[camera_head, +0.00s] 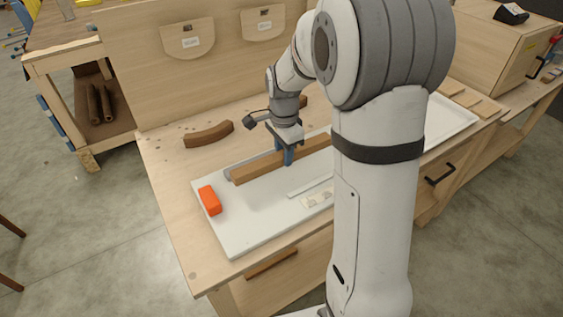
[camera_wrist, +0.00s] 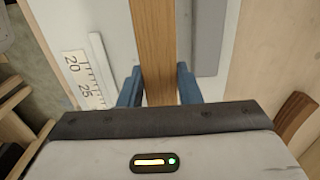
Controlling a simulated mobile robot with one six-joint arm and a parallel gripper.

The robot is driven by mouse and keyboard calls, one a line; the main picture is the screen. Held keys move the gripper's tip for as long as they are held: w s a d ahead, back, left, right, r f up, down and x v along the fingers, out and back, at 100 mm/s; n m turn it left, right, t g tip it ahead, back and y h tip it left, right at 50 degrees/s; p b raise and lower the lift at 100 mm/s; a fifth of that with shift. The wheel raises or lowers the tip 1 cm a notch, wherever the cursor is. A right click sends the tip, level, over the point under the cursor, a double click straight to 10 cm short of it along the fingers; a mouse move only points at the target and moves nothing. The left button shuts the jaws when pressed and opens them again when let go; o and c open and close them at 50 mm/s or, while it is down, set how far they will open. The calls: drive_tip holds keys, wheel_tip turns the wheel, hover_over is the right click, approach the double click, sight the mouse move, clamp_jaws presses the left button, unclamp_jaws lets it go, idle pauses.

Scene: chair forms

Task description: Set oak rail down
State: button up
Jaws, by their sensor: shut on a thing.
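The oak rail (camera_head: 258,168) is a long, straight brown bar over the white board (camera_head: 240,238) on the bench. My gripper (camera_head: 285,156) has blue fingers, one on each side of the rail, and is shut on it. In the wrist view the rail (camera_wrist: 153,45) runs straight away between the fingertips of my gripper (camera_wrist: 158,84). A grey strip (camera_wrist: 207,38) lies beside the rail. I cannot tell whether the rail touches the board. My arm hides the rail's right end in the head view.
An orange block (camera_head: 209,200) sits at the board's left end. A curved brown piece (camera_head: 208,134) lies on the bench behind the board. A thin white strip (camera_head: 310,186) and a marked scale (camera_wrist: 82,75) lie on the near side. The board's front left is clear.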

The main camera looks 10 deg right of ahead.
drive_tip(key=shift+s+a+f, duration=0.1)
drive_tip(key=shift+a+f, duration=0.05)
drive_tip(key=shift+f, duration=1.8)
drive_tip(key=shift+f, duration=0.15)
drive_tip(key=o, duration=1.1)
wheel_tip(320, 180, up, 12)
drive_tip(key=shift+s+r, duration=0.1)
drive_tip(key=s+n+t, duration=0.2)
drive_tip(key=s+n, duration=1.2)
drive_tip(key=s, duration=0.7)
drive_tip(key=shift+n+t, duration=0.3)
drive_tip(key=shift+t, duration=0.1)
